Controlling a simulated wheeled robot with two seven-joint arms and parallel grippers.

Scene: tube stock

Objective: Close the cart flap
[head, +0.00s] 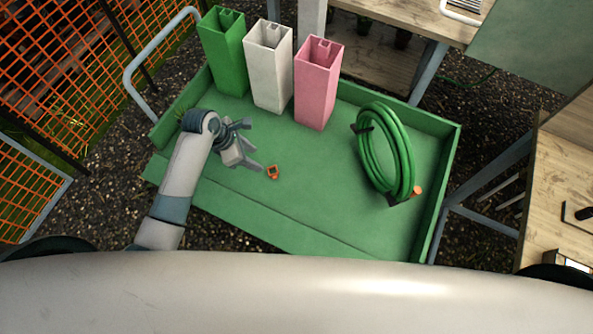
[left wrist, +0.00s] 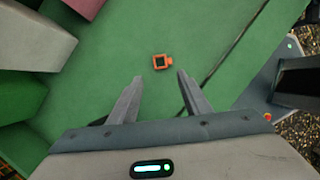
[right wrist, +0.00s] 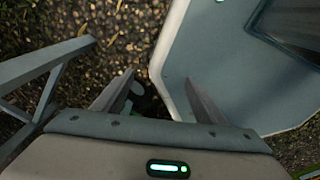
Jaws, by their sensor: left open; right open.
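The green cart (head: 330,205) stands in front of me with a flat bed and raised back and right walls. Its flap (head: 230,207) is the long green strip along the near edge, folded down beyond a straight seam; it also shows in the left wrist view (left wrist: 258,55). My left gripper (head: 252,162) is open and empty above the left part of the bed, on the bed side of the seam. In the left wrist view its fingers (left wrist: 155,90) stand apart. My right gripper (right wrist: 160,92) is open and empty over gravel, outside the head view.
Green (head: 222,50), white (head: 270,70) and pink (head: 316,85) tall containers stand along the back of the bed. A coiled green hose (head: 385,150) is at the right. A small orange square piece (head: 272,172) lies near my left gripper. Wooden tables (head: 560,190) flank the right.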

